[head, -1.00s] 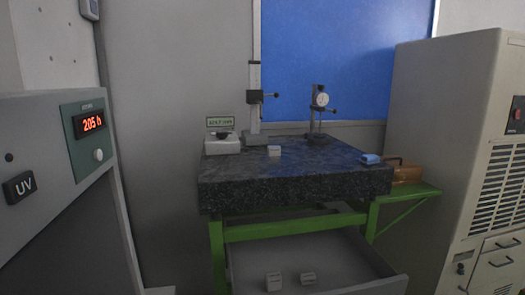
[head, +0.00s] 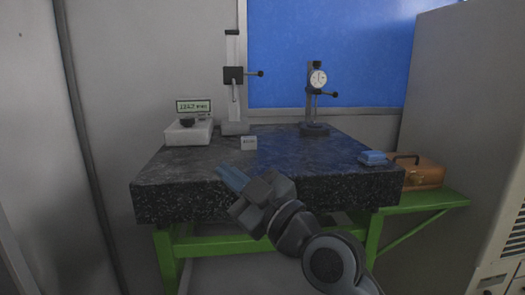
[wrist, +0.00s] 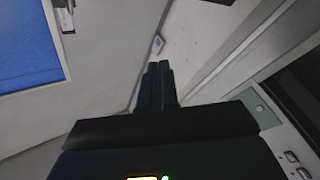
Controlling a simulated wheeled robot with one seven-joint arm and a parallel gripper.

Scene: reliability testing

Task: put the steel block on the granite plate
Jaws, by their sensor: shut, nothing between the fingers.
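The granite plate (head: 300,160), dark and speckled, lies on a green stand. A small light grey block (head: 249,142) with a marking on its front sits on the plate near the column of the height gauge; I cannot tell whether it is the steel block. No other loose grey block shows now. My gripper (head: 230,178) is at the plate's front edge in the picture, apart from the grey block. In the wrist view its fingers (wrist: 158,72) are shut together and empty, with no block in sight.
On the plate stand a white scale (head: 189,133), a height gauge (head: 234,85) and a dial gauge stand (head: 315,100). A blue item (head: 372,158) lies at the right edge. A brown case (head: 418,174) rests on the green side shelf. A grey cabinet (head: 460,130) stands at right.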

